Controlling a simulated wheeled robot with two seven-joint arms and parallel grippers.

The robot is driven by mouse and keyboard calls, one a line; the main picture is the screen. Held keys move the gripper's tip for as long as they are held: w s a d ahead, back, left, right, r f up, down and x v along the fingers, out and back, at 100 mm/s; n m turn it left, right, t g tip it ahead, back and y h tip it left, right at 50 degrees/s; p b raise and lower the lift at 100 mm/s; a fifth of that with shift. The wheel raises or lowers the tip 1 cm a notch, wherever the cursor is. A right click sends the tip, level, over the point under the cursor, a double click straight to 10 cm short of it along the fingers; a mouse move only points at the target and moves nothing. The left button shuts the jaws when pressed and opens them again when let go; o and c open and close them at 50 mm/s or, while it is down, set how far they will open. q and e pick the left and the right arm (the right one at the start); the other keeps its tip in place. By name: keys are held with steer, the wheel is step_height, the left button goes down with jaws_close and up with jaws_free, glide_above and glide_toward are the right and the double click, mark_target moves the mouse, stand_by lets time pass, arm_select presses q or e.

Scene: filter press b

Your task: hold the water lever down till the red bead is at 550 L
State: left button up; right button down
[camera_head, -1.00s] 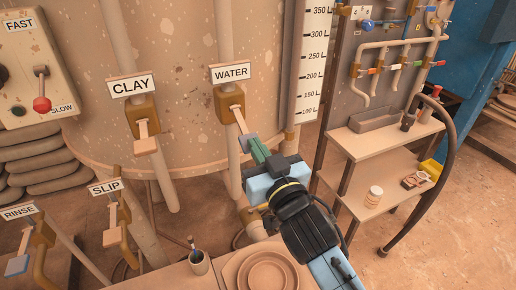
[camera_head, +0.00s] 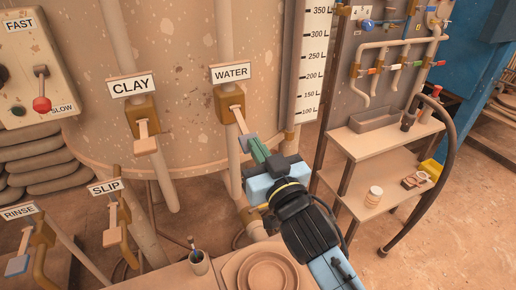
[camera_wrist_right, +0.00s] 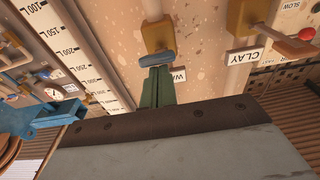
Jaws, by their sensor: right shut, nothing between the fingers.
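The water lever (camera_head: 240,121) slopes down from its brown mount under the WATER sign (camera_head: 231,73) and ends in a grey-blue grip (camera_head: 249,142). The grip also shows in the right wrist view (camera_wrist_right: 157,58). My right gripper (camera_head: 258,150) has its green fingers shut and empty, with their tips right at the grip. They also show in the wrist view (camera_wrist_right: 156,85). I cannot tell whether they touch it. The white litre scale (camera_head: 312,60) shows marks from 100 to 350 in the head view. No red bead shows on the visible part. My left gripper is out of view.
The clay lever (camera_head: 146,137) is left of the water lever; the slip lever (camera_head: 113,230) and rinse lever (camera_head: 22,262) are lower left. A brush cup (camera_head: 199,262) and round dish (camera_head: 268,275) sit below. A shelf rack (camera_head: 375,150) and dark hose (camera_head: 448,170) stand right.

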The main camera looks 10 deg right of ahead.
steer(key=shift+f, duration=0.35)
step_height(320, 180, up, 4)
steer(key=s+r+p, duration=0.1)
steer(key=s+p, duration=0.1)
steer(key=p, duration=0.3)
steer(key=f+b+v, duration=0.1)
steer(key=b+v, duration=0.2)
steer(key=v, duration=0.6)
steer(key=shift+s+d+f, duration=0.25)
steer(key=shift+s, duration=0.05)
